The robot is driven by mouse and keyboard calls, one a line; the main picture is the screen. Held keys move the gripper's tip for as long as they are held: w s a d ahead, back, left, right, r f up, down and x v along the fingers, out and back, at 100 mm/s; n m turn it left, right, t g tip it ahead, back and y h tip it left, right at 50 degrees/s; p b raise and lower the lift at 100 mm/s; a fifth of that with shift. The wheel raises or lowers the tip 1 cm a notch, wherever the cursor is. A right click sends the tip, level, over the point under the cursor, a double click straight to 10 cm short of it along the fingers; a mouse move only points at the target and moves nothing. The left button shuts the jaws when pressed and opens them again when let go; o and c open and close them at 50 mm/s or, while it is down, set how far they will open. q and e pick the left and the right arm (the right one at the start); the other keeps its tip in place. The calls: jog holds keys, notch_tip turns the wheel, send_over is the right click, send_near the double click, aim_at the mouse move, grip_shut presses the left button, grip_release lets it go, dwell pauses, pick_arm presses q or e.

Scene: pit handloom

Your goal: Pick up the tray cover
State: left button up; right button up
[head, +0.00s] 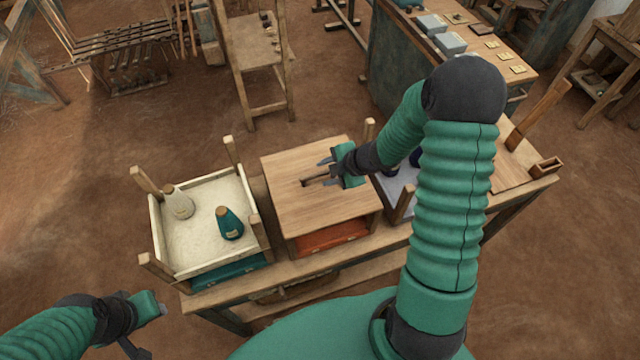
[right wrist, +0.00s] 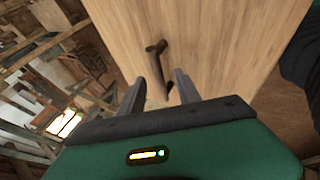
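The tray cover (head: 292,205) is a light wooden board lying over the middle tray on the bench, with a dark bar handle (head: 314,181) on top. In the right wrist view the cover (right wrist: 225,40) fills much of the picture, and its handle (right wrist: 157,52) shows just past and between the fingertips. My right gripper (head: 323,171) is over the cover at the handle; its two fingers (right wrist: 166,77) are apart, with a gap around the handle. Whether they touch it I cannot tell. My left gripper (head: 152,330) is open and empty at the lower left, away from the bench.
Left of the cover is an open cream tray (head: 190,262) with corner posts, holding a pale bottle (head: 179,203) and a teal bottle (head: 229,224). An orange drawer front (head: 332,238) shows below the cover. A grey tray (head: 393,196) stands right, partly hidden by my arm.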

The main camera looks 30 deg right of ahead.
jog(key=shift+x, duration=0.85)
jog(key=shift+w+a+r, duration=0.15)
jog(key=shift+a, duration=0.15)
jog(key=shift+c, duration=0.3)
jog(key=shift+a+r, duration=0.1)
jog(key=c, duration=0.5)
jog(key=shift+d, duration=0.25)
grip_shut()
jog(key=shift+a, duration=0.1)
